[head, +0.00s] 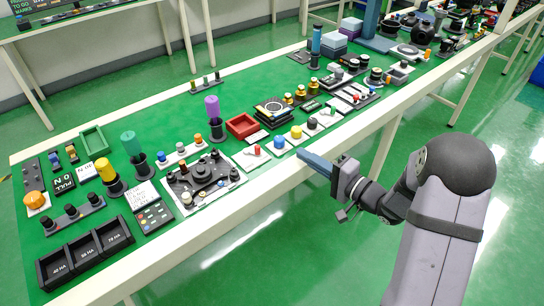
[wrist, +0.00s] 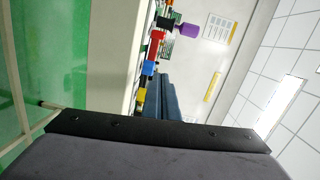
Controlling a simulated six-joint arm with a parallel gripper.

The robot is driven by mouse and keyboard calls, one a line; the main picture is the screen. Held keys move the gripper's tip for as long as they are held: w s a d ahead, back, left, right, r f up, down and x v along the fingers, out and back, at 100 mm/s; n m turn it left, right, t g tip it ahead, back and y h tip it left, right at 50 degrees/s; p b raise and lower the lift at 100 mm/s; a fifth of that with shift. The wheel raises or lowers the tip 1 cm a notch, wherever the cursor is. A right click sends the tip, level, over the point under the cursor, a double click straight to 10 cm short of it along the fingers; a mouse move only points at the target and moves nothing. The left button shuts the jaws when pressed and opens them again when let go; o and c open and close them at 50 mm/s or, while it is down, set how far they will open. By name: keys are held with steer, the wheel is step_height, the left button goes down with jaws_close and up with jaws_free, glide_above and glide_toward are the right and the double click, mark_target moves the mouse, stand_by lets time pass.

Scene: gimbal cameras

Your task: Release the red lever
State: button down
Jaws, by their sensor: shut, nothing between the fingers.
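A small red lever (head: 257,150) stands on a white base plate near the table's front edge in the head view, just left of a blue knob. Its exact position is too small to tell. My gripper (head: 304,156) is shut and empty, its dark blue fingers pointing left at the table's front edge, to the right of the lever and apart from it. The fingers also show in the wrist view (wrist: 171,98). In the wrist view a red shape (wrist: 155,45) shows beyond a blue one; I cannot tell whether it is the lever or the red tray.
The blue knob (head: 281,144), a yellow knob (head: 296,132) and a black knob (head: 312,123) stand in a row beside the lever. A red tray (head: 242,125) and a purple-topped cylinder (head: 212,106) are behind. A gimbal-like device (head: 201,176) lies left. Floor is clear in front of the table.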

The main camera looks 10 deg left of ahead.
mark_target(271, 161)
steer(key=shift+s+a+f+g+y+b, duration=0.4)
steer(key=shift+s+a+f+y+b, duration=0.3)
steer(key=shift+s+f, duration=0.3)
steer(key=shift+w+a, duration=0.15)
steer(key=shift+a, duration=0.05)
steer(key=x, duration=0.9)
steer(key=shift+w+a+f, duration=0.1)
steer(key=shift+w+a, duration=0.1)
steer(key=shift+a, duration=0.15)
steer(key=shift+s+a+m+t+h, duration=0.1)
steer(key=shift+s+m+t+h, duration=0.15)
steer(key=shift+m+t+h, duration=0.65)
steer(key=shift+s+m+t+h, duration=0.3)
steer(key=shift+m+t+h, duration=0.5)
steer(key=shift+t, duration=0.1)
